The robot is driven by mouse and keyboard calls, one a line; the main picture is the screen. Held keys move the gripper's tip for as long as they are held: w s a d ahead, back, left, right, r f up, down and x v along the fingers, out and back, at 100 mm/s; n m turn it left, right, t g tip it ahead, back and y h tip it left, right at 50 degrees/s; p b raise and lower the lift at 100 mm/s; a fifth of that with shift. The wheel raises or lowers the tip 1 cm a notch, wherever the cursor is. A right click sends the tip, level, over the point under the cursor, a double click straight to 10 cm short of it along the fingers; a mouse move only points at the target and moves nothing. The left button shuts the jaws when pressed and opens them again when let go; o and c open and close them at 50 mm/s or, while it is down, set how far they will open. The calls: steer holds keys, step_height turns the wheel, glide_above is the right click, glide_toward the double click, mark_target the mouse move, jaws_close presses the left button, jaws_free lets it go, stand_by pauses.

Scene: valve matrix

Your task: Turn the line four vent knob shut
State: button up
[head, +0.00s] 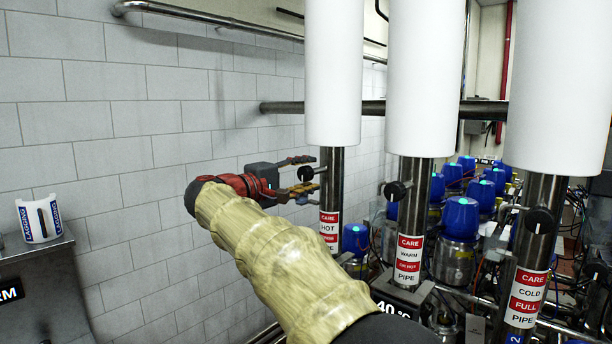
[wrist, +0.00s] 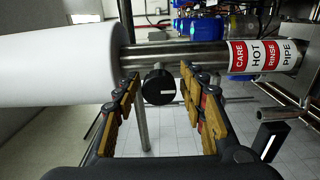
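A round black knob (head: 305,173) sits on the left steel pipe (head: 331,190), whose label reads CARE HOT and PIPE. In the wrist view the knob (wrist: 158,87) shows a short white mark lying roughly along the pipe (wrist: 185,55). My gripper (head: 302,174) is at this knob, with its fingers open. In the wrist view my gripper (wrist: 161,108) has one finger on each side of the knob, with gaps; no contact is visible. I see no line number on this pipe, so I cannot tell whether it is line four.
The middle pipe (head: 413,215) and right pipe (head: 540,240) carry similar black knobs (head: 394,190) (head: 540,220). Thick white sleeves (head: 333,70) cover the upper pipes. Blue-capped valves (head: 461,220) crowd behind. A tiled wall (head: 120,130) stands left; a steel cabinet (head: 45,275) is lower left.

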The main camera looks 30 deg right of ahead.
steer(key=shift+o, duration=0.5)
steer(key=v, duration=1.2)
